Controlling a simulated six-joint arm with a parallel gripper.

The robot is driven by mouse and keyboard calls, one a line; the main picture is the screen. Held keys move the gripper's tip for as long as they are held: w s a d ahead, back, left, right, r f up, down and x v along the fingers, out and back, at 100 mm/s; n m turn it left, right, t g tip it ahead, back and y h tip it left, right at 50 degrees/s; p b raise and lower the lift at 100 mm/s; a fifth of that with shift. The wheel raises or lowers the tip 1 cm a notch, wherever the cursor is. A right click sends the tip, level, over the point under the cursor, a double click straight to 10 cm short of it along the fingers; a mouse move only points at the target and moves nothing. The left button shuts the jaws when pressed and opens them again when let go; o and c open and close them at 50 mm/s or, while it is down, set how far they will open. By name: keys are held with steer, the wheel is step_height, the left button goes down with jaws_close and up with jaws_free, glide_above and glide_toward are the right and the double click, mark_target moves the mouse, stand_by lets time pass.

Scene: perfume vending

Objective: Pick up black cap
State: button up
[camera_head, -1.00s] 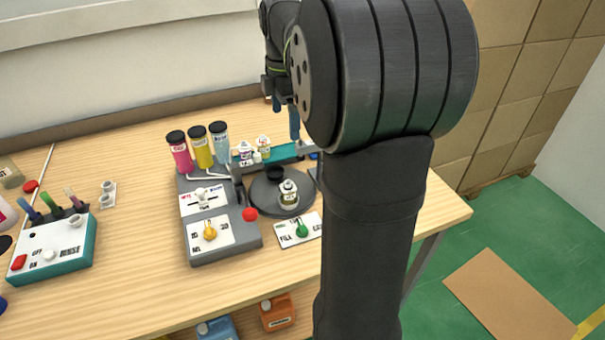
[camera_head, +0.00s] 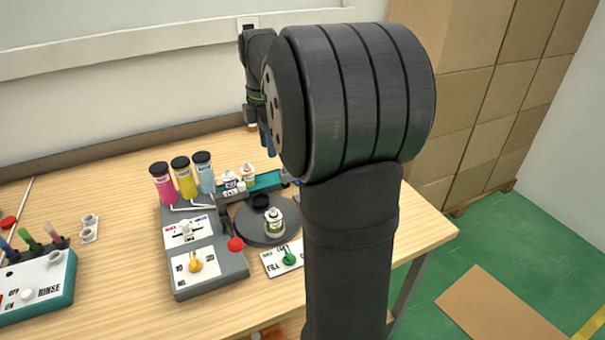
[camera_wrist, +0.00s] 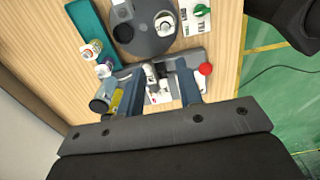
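A small black cap-like piece (camera_head: 262,201) sits on the dark round turntable (camera_head: 243,228), behind a clear bottle with a white top (camera_head: 274,221). In the wrist view the black piece (camera_wrist: 123,33) is on the turntable's left side, with the white-topped bottle (camera_wrist: 166,23) to its right. Black lids also top the pink, yellow and blue bottles. My gripper (camera_wrist: 160,72) is open, its blue fingers apart with nothing held between them. In the head view my gripper (camera_head: 268,147) is raised behind the turntable, partly hidden by my arm.
A grey dispenser (camera_head: 207,275) with a red knob (camera_head: 235,244) stands left of the turntable. Pink (camera_head: 164,186), yellow (camera_head: 185,181) and blue (camera_head: 204,175) bottles stand behind it. Small labelled bottles (camera_head: 230,181) stand near the teal strip. A rinse unit (camera_head: 38,286) is far left.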

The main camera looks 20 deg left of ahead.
steer(key=w+a+f+t+h, duration=0.1)
steer(key=w+a+f, duration=0.25)
steer(key=w, duration=0.35)
steer(key=w+a+f+t+h, duration=0.1)
steer(key=w+a+f, duration=0.1)
steer(key=w+f, duration=0.35)
steer(key=w+a+f+t+h, duration=0.1)
steer(key=w+a+f, duration=0.2)
steer(key=w, duration=0.5)
steer(key=shift+m, duration=0.4)
steer(key=x, duration=1.2)
steer(key=shift+d+r, duration=0.15)
steer(key=shift+d, duration=0.2)
steer(key=shift+d+x, duration=0.2)
steer(key=shift+x, duration=1.15)
steer(key=shift+d+x, duration=0.2)
steer(key=shift+x, duration=1.15)
steer(key=shift+r, duration=0.15)
steer(key=c, duration=0.6)
